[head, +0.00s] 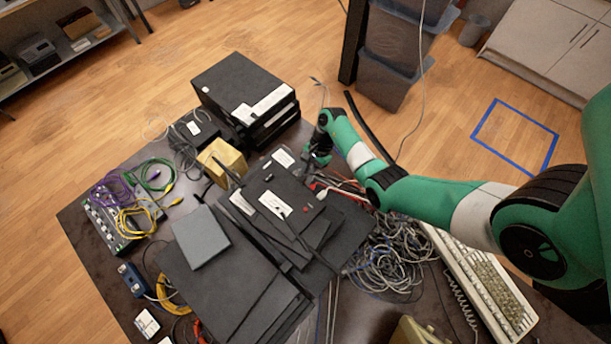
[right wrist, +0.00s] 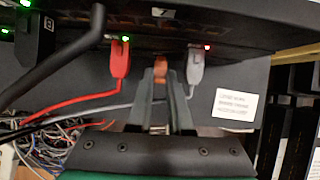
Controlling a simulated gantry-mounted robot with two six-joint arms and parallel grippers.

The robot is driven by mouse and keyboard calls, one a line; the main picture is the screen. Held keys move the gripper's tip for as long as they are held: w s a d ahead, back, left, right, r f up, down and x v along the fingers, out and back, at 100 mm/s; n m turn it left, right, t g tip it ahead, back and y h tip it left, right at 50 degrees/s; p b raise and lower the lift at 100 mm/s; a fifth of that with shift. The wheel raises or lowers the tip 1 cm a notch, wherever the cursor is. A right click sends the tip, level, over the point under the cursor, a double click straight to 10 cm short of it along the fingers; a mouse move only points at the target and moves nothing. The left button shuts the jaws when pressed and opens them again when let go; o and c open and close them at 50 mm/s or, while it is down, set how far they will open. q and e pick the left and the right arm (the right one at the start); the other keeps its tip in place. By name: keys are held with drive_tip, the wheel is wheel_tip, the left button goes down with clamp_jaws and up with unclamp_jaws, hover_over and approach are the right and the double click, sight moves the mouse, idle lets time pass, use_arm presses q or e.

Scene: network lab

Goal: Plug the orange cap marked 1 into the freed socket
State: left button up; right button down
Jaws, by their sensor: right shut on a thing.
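My right gripper (right wrist: 161,72) is shut on a small orange cap (right wrist: 162,66), which shows between its fingertips in the right wrist view. The cap is up against or just below the dark device's edge (right wrist: 160,42), between a red plug (right wrist: 121,58) and a grey plug (right wrist: 195,70). The socket there is hidden, and I cannot tell whether the cap has entered it. The cap's marking is not readable. In the head view my right gripper (head: 318,158) is beside the black devices and hides the cap. My left gripper is not in view.
A black cable (right wrist: 65,65) crosses close to the red plug on the left. Red and grey cables run below the device. In the head view, stacked black devices (head: 245,90), a yellow box (head: 222,160), tangled cables (head: 385,258) and a keyboard (head: 480,280) crowd the table.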

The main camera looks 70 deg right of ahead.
drive_tip(key=shift+w+a, duration=0.1)
drive_tip(key=shift+a, duration=0.2)
drive_tip(key=c, duration=0.8)
unclamp_jaws()
drive_tip(key=shift+o, duration=0.2)
drive_tip(key=p+v, duration=0.3)
drive_tip(key=v, duration=0.8)
drive_tip(key=shift+d+r+p, duration=0.15)
drive_tip(key=shift+r+p, duration=0.1)
drive_tip(key=shift+p, duration=0.1)
drive_tip(key=shift+s, duration=0.25)
